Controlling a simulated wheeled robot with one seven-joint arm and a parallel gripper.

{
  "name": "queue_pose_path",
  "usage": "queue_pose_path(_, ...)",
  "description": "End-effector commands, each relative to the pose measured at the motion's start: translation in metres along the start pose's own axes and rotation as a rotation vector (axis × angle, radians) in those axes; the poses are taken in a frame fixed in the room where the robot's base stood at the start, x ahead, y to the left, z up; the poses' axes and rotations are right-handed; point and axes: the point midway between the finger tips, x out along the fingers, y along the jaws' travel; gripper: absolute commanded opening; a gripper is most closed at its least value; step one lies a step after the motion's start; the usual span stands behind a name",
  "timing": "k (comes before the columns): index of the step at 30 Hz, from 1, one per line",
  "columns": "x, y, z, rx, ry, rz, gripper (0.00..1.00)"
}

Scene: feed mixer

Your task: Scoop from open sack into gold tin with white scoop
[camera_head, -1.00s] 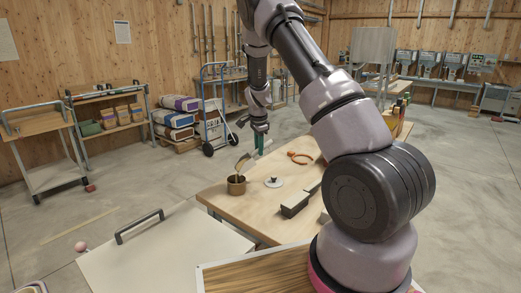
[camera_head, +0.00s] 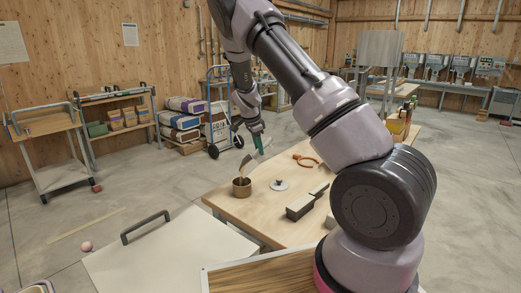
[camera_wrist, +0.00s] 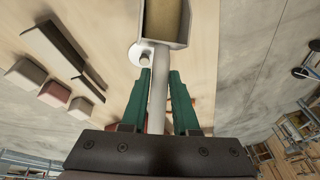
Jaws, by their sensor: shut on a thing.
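My gripper (camera_head: 258,142) is shut on the handle of the white scoop (camera_head: 247,160), above the near left part of the wooden table. In the wrist view, the scoop's handle lies between the green fingers (camera_wrist: 158,100), and its bowl (camera_wrist: 150,25) shows tan feed inside. In the head view the scoop tilts down toward the gold tin (camera_head: 242,187), with tan material at its lip just above the tin's mouth. The tin stands upright and open near the table's left corner. Its inside is too small to judge. I cannot make out the open sack.
A pale knobbed lid (camera_head: 279,185) lies right of the tin. Dark and grey blocks (camera_head: 300,206), an orange ring-shaped item (camera_head: 305,160) and bottles share the table (camera_head: 262,220). Closed sacks (camera_head: 180,120) are stacked behind, beside a blue hand truck (camera_head: 213,110).

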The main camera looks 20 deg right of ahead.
Motion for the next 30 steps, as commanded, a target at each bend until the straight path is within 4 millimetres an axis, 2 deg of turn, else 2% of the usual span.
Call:
queue_pose_path(25, -0.016, -0.005, 0.02, -0.037, 0.182, 0.018, 0.0)
queue_pose_path(30, -0.018, -0.005, 0.018, -0.032, 0.191, 0.018, 0.0)
